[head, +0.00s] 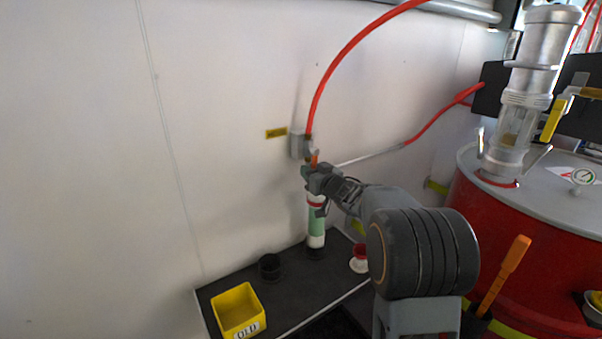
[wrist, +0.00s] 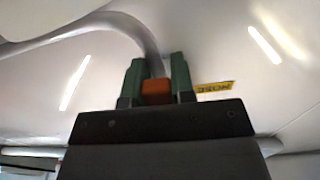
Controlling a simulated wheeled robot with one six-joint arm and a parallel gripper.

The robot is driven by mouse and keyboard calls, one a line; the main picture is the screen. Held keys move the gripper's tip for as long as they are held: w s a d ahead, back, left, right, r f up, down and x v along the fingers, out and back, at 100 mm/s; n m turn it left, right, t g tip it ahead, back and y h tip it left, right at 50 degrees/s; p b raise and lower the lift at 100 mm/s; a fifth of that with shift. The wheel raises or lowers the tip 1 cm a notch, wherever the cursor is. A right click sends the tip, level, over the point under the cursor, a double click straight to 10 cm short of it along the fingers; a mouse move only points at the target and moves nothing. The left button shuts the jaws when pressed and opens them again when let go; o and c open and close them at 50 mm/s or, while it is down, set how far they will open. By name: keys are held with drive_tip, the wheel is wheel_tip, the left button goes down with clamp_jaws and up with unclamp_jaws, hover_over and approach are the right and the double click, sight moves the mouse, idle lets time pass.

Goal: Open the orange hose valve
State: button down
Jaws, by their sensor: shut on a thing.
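The orange hose valve handle (wrist: 156,91) sits between the two green-grey fingers of my gripper (wrist: 156,84) in the wrist view. The fingers are shut on it. In the head view the orange handle (head: 314,158) shows as a small piece above my gripper (head: 313,170), just below the grey wall fitting (head: 298,145). A red hose (head: 338,72) rises from that fitting. How far the handle is turned cannot be told, as my gripper hides most of it.
A green and white cylinder (head: 316,222) stands on the black shelf (head: 305,282) below my gripper. A yellow bin (head: 238,310), a black cup (head: 270,266) and a red and white part (head: 360,258) are nearby. A red drum (head: 535,235) stands at the right.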

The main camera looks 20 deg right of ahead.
idle(0.3)
drive_tip(key=c, duration=1)
unclamp_jaws()
drive_tip(key=shift+o, duration=0.2)
drive_tip(key=shift+s, duration=0.1)
drive_tip(key=p+v, duration=0.1)
drive_tip(key=v, duration=1.2)
drive_tip(key=shift+s+p, duration=0.3)
drive_tip(key=shift+d, duration=0.15)
